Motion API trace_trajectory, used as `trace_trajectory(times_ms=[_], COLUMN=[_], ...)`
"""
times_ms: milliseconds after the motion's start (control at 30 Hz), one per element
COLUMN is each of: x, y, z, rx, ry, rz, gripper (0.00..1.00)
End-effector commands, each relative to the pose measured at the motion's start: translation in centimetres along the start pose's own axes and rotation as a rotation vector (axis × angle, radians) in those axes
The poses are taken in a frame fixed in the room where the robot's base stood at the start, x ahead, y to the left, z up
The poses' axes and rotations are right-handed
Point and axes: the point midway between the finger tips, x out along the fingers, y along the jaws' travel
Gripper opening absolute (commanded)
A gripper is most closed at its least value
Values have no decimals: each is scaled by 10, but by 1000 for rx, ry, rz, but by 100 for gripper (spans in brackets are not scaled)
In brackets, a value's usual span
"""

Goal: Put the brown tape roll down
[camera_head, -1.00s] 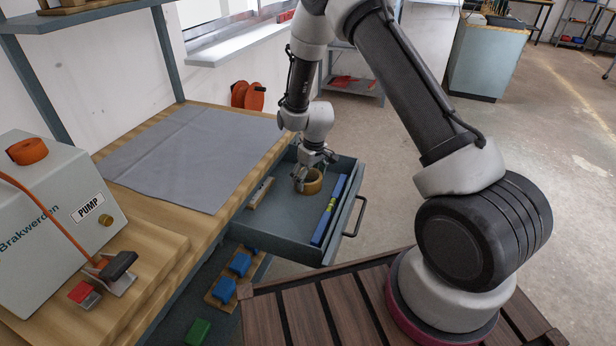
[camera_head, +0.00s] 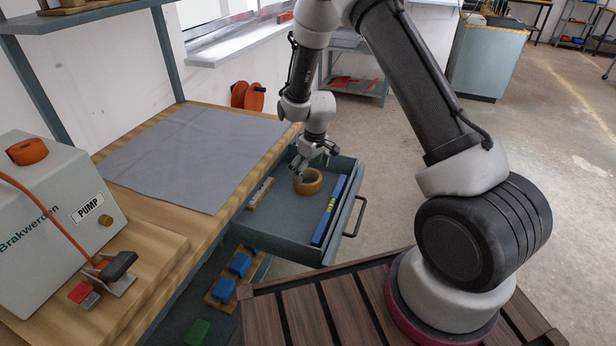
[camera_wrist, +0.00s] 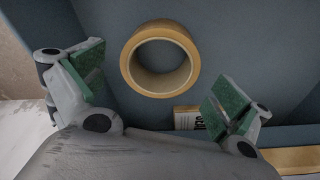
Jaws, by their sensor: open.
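The brown tape roll (camera_head: 308,189) lies flat in the open drawer (camera_head: 279,226), toward its far end. In the wrist view the tape roll (camera_wrist: 184,66) shows whole, with the drawer floor visible through its hole. My gripper (camera_head: 316,165) is just above the roll, apart from it. In the wrist view my gripper (camera_wrist: 158,85) has its green-padded fingers spread wide, with nothing between them; the roll lies beyond the fingertips.
A blue spirit level (camera_head: 329,211) lies along the drawer's right side. The workbench with a grey mat (camera_head: 188,157) is left of the drawer. The drawer's middle floor is clear.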

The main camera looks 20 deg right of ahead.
Motion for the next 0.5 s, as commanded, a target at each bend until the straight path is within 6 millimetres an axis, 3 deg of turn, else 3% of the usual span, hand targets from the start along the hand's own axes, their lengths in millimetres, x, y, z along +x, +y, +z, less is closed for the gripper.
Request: trace_trajectory(times_ms=[233,500], x=[-58,-87], y=[0,0], z=[-1,0], rx=[-1,-1], ry=[5,1], rz=[2,0], gripper=[100,100])
